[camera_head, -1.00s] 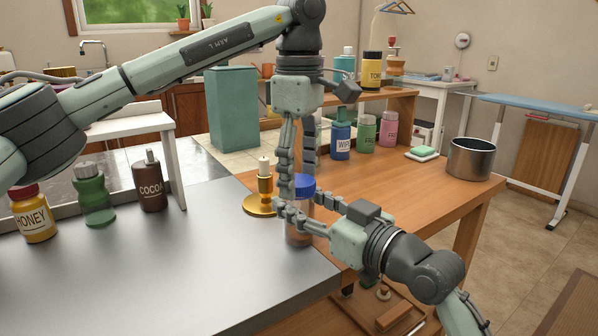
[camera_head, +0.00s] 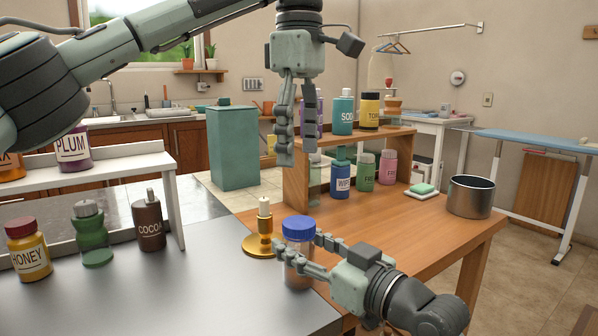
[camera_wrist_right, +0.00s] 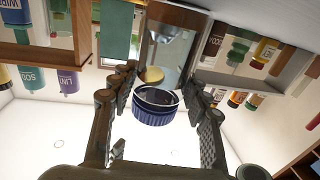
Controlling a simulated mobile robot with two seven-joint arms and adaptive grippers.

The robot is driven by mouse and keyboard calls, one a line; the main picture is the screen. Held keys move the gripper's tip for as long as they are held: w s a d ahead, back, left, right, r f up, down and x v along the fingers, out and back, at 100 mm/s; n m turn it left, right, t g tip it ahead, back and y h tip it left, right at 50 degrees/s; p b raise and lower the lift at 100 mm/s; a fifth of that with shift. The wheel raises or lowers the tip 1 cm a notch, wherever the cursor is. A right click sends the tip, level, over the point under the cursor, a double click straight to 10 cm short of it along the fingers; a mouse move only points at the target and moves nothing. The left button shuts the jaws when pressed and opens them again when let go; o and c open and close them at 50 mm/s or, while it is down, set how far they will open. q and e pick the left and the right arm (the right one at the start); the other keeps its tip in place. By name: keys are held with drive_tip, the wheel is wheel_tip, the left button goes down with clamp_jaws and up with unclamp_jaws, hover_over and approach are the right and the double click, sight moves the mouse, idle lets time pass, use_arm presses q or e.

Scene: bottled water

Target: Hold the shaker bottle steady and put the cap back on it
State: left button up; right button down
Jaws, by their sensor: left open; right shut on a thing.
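The shaker bottle (camera_head: 297,272) stands upright near the right edge of the grey counter, its clear body partly covered by gripper fingers. A blue cap (camera_head: 298,228) sits level on its top; how tightly it is seated I cannot tell. In the right wrist view the bottle (camera_wrist_right: 172,55) appears upside down, with the ribbed blue cap (camera_wrist_right: 155,106) between the fingers. My right gripper (camera_head: 304,250) is shut around the bottle just below the cap. My left gripper (camera_head: 296,150) is open and empty, pointing down above the cap with a clear gap.
A brass candlestick (camera_head: 259,240) with a candle stands close behind and left of the bottle. Honey (camera_head: 28,252), green (camera_head: 92,235) and cocoa (camera_head: 149,222) bottles stand at left. A wooden shelf (camera_head: 296,185) with bottles and a steel pot (camera_head: 470,196) are on the wooden table.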

idle(0.3)
drive_tip(key=c, duration=0.7)
unclamp_jaws()
drive_tip(key=shift+s, duration=0.1)
drive_tip(key=v, duration=1.2)
